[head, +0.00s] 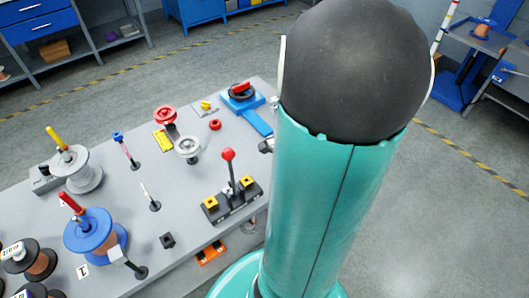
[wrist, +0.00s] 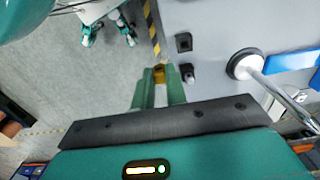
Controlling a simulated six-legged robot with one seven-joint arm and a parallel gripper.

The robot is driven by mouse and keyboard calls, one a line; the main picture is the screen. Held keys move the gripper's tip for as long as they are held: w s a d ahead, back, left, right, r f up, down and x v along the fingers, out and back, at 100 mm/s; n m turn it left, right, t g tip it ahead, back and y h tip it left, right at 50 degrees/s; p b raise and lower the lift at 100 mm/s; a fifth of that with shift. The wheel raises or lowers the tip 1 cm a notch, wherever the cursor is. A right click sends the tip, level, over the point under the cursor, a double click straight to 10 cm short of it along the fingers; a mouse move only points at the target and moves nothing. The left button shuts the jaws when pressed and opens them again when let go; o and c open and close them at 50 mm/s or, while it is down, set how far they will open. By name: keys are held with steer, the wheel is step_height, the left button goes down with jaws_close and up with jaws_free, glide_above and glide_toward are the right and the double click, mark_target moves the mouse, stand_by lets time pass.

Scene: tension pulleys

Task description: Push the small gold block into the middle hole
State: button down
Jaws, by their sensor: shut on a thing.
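In the wrist view, my gripper (wrist: 160,78) has its two green fingers close together at the table's edge. A small gold block (wrist: 159,73) shows between the fingertips, and the fingers are shut on it. Just to the right, a dark square piece (wrist: 184,43) and a second dark piece with a pale top (wrist: 190,76) stand on the grey table. I cannot tell which opening is the middle hole. In the head view my arm covers the gripper. A black base (head: 234,203) there carries a red-knobbed lever (head: 228,155) between two gold blocks, one of them at its left end (head: 210,203).
The grey table (head: 190,205) holds a blue spool (head: 88,232), a white spool (head: 80,170), a red handwheel (head: 165,115) and a blue fixture (head: 240,98).

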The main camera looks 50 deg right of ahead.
steer(key=w+f, duration=0.1)
steer(key=w+d+f, duration=0.1)
steer(key=f, duration=0.1)
steer(key=w+f, duration=0.1)
steer(key=f, duration=0.1)
steer(key=shift+w+d, duration=0.25)
steer(key=shift+w, duration=0.1)
steer(key=shift+w+d+f, duration=0.1)
steer(key=shift+w+f, duration=0.1)
steer(key=shift+f, duration=0.7)
steer(key=shift+w+d+f, duration=0.1)
steer(key=shift+w+f, duration=0.05)
steer(key=shift+f, duration=0.7)
steer(key=c, duration=1.4)
jaws_free()
steer(key=shift+f, duration=0.1)
step_height(320, 180, up, 14)
steer(key=shift+f, duration=0.15)
steer(key=shift+d, duration=0.1)
